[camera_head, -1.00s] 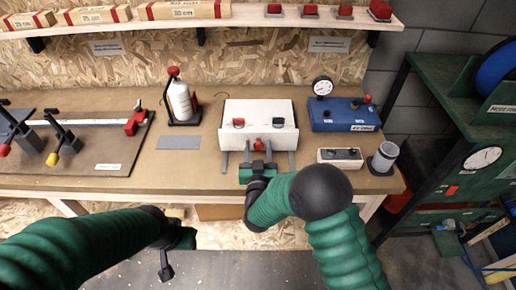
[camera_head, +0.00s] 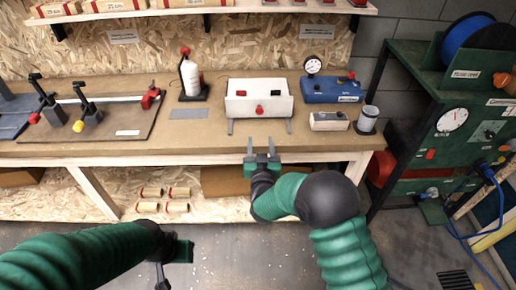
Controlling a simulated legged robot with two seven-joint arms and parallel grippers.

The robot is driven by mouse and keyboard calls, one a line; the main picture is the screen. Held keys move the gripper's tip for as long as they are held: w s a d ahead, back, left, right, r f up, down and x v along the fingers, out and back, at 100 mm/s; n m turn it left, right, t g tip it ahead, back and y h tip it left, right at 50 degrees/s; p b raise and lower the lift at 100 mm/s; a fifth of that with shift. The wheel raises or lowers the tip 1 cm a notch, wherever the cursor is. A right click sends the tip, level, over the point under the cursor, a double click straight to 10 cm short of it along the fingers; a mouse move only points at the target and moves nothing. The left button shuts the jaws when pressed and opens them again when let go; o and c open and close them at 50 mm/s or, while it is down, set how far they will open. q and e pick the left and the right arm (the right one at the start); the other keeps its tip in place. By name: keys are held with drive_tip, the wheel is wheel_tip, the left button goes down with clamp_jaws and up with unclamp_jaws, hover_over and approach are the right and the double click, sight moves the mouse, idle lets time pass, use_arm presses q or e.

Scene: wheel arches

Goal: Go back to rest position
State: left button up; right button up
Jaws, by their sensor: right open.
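My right gripper (camera_head: 262,152) is open and empty, just in front of the bench's front edge, below the white box (camera_head: 258,99) with red and black knobs. It is apart from the box. My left gripper (camera_head: 178,255) hangs low at the left, over the floor in front of the bench. Its fingers are partly hidden, so I cannot tell whether it is open or shut.
The wooden bench (camera_head: 205,144) carries a clamp board (camera_head: 125,125), a white bottle (camera_head: 193,82) on a stand, a blue gauge box (camera_head: 330,90) and a grey cup (camera_head: 368,119). A green rack (camera_head: 445,110) stands right. Several rolls (camera_head: 178,193) lie under the bench. The floor in front is clear.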

drive_tip(key=s+d+g+p, duration=0.1)
drive_tip(key=s+d+g, duration=0.4)
drive_tip(key=s, duration=0.6)
drive_tip(key=s+d+f+g+p, duration=0.1)
drive_tip(key=s+d+g, duration=0.4)
drive_tip(key=s, duration=0.7)
drive_tip(key=s+d+f+g+p, duration=0.1)
drive_tip(key=s+d+g+p, duration=0.2)
drive_tip(key=s, duration=0.8)
drive_tip(key=d+g, duration=0.2)
drive_tip(key=d, duration=0.2)
drive_tip(key=shift+s+d, duration=0.15)
drive_tip(key=shift+d, duration=0.1)
drive_tip(key=shift+d, duration=0.2)
drive_tip(key=shift+a, duration=0.1)
